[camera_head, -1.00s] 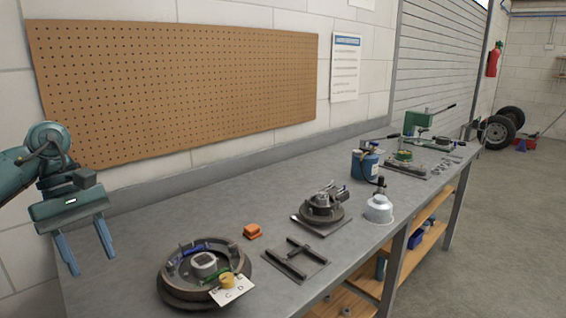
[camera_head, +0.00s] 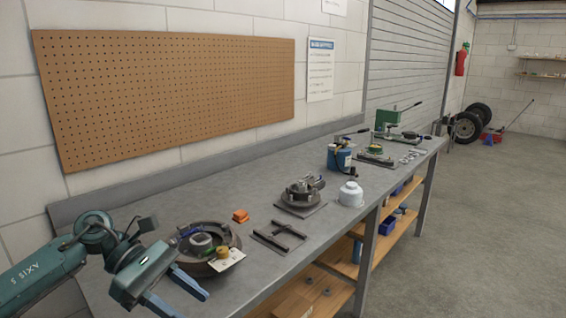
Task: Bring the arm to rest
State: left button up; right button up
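My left gripper (camera_head: 190,306) is at the lower left of the head view, at the end of my teal arm. Its two blue fingers are spread apart with nothing between them. They point down and to the right, in front of the near end of the grey workbench (camera_head: 150,200). The gripper appears just below and left of the round drum assembly (camera_head: 205,268) in the picture. I cannot tell how far the fingers are from the bench edge. My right gripper is not in view.
On the bench stand an orange block (camera_head: 240,216), a dark metal frame (camera_head: 279,236), a round fixture (camera_head: 300,193), a white canister (camera_head: 351,194), a blue can (camera_head: 340,158) and a green press (camera_head: 386,118). A pegboard (camera_head: 170,95) hangs behind. Open floor lies to the right.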

pick_arm(q)
jog(key=d+n+t+h+p, duration=0.2)
jog(key=d+n+t+h, duration=0.85)
jog(key=n, duration=0.75)
jog(key=s+a+f+n+t+y+p, duration=0.1)
jog(key=s+f+n+y, duration=0.3)
jog(key=n, duration=0.8)
jog(key=s+a+f+n+y+p, duration=0.1)
jog(key=s+a+f+n+y, duration=0.2)
jog(key=s+f+n+y, duration=0.2)
jog(key=s+a+f+n+t+y+p, duration=0.1)
jog(key=s+f+n+y, duration=0.3)
jog(key=f+n+y, duration=0.5)
notch_tip(320, 180, down, 3)
jog(key=n, duration=0.9)
jog(key=shift+s+a+n+t, duration=0.3)
jog(key=shift+s+a+t, duration=0.05)
jog(key=shift+a, duration=0.05)
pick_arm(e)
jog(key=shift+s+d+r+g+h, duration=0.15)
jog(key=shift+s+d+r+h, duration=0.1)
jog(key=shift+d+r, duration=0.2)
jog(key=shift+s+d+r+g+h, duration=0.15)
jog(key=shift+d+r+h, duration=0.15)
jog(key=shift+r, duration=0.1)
pick_arm(q)
jog(key=shift+y, duration=0.25)
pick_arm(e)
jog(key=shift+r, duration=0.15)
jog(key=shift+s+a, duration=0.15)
